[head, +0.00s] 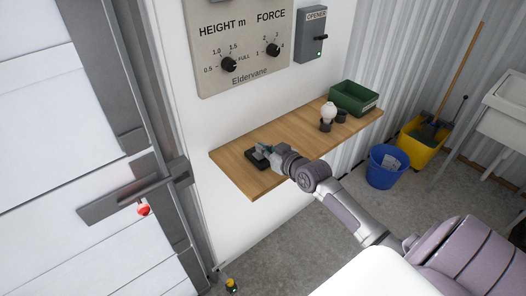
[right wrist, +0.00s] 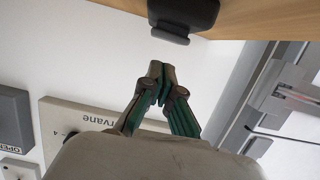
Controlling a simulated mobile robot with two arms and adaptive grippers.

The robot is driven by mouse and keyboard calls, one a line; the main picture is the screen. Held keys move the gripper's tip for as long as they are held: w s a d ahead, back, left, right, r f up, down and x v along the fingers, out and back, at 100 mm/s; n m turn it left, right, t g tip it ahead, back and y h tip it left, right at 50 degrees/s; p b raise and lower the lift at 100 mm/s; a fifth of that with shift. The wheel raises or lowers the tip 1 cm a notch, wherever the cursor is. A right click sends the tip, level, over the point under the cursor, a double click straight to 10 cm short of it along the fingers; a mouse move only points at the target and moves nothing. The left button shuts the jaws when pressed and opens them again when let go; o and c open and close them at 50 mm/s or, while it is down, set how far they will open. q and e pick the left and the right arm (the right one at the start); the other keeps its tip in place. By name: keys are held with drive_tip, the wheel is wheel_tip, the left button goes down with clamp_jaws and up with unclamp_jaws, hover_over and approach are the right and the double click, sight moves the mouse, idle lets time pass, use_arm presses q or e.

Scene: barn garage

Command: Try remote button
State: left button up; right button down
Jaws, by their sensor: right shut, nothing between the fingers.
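A small black device (head: 256,159), which looks like the remote, lies at the near left end of the wooden wall shelf (head: 230,161). In the right wrist view a black rounded body with a lip (right wrist: 184,14) shows at the shelf's edge; its buttons cannot be made out. My right gripper (head: 263,149) is over the shelf right at the device. In the right wrist view its green-sided fingers (right wrist: 161,70) are closed together and empty, with a small gap in the picture between the tips and the black lip. Whether they touch it elsewhere is unclear. My left gripper is not in view.
On the wall are a HEIGHT and FORCE dial panel (head: 245,45) and a grey OPENER box (head: 311,36) with a green light. A green bin (head: 353,98) and a white bulb (head: 328,111) stand farther along the shelf. A garage door (head: 70,110) is at left; buckets (head: 387,166) stand right.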

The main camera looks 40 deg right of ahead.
drive_tip(key=shift+s+f, duration=0.1)
drive_tip(key=shift+f, duration=0.9)
